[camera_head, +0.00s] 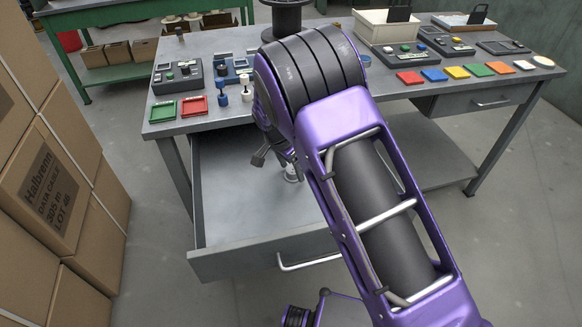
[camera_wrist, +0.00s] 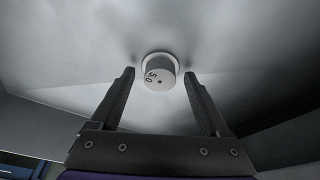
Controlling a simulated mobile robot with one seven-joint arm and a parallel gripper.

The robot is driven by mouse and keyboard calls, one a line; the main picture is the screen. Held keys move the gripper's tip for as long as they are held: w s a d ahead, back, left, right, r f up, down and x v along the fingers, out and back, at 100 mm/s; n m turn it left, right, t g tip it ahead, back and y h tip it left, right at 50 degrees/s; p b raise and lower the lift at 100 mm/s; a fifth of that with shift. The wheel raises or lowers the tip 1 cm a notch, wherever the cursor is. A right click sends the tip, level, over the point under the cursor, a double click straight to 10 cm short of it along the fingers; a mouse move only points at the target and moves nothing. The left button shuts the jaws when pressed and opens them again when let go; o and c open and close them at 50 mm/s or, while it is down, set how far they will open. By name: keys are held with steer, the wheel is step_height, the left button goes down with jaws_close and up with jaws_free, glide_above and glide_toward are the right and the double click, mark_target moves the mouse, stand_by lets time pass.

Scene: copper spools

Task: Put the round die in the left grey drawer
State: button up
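The left grey drawer (camera_head: 240,225) is pulled open under the table's left side. The round die (camera_wrist: 158,80) is a small pale metal cylinder with a wider rim, marked "5.0". It appears to stand on the drawer floor; in the head view it shows as a small bright piece (camera_head: 292,177) just under my gripper. My gripper (camera_head: 275,157) reaches down into the drawer, partly hidden by my arm. In the wrist view its two fingers (camera_wrist: 159,75) are spread, one on each side of the die, with a gap to it on both sides.
The grey table (camera_head: 220,45) holds a red tray (camera_head: 194,106), a green tray (camera_head: 163,111), small posts and several coloured tiles on the right. A second drawer (camera_head: 485,100) at the right is shut. Stacked cartons (camera_head: 60,190) stand at the left. Most of the drawer floor is clear.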

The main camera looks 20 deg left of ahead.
steer(key=p+v, duration=0.1)
steer(key=v, duration=1.1)
steer(key=shift+p, duration=0.35)
steer(key=shift+r, duration=0.1)
